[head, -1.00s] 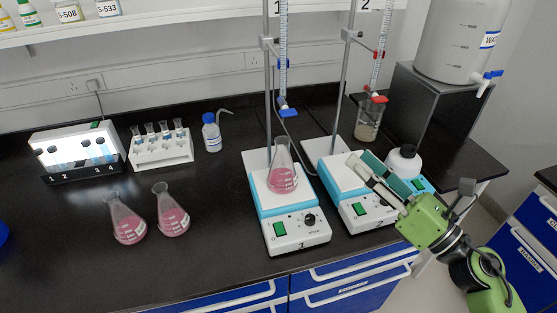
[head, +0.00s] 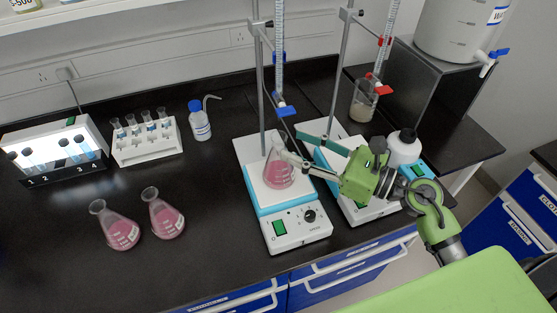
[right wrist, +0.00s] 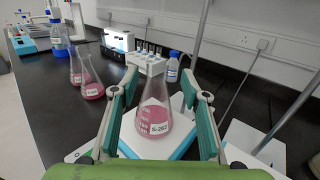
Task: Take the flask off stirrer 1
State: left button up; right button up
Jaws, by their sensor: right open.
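A conical flask (head: 279,175) with pink liquid stands upright on the white top plate of stirrer 1 (head: 297,232) in the head view. My right gripper (head: 292,148) is open and reaches in from the right, its fingertips close to the flask. My left gripper is not in view.
Stirrer 2 (head: 366,213) stands right of stirrer 1, under my right arm. Stand rods and burettes (head: 279,75) rise behind. A white bottle (head: 403,148) is at the right. Two pink flasks (head: 120,232) stand left on open black bench.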

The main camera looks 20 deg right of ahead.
aim_at(285, 145)
jog(key=shift+w+a+r+p, duration=0.15)
jog(key=shift+w+a+p, duration=0.25)
jog(key=shift+a+p, duration=0.15)
jog(key=p+x, duration=0.1)
jog(key=x, duration=0.3)
jog(key=shift+f+p, duration=0.4)
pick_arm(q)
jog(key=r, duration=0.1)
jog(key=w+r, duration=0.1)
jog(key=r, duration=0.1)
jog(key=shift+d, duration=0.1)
pick_arm(e)
grip_shut()
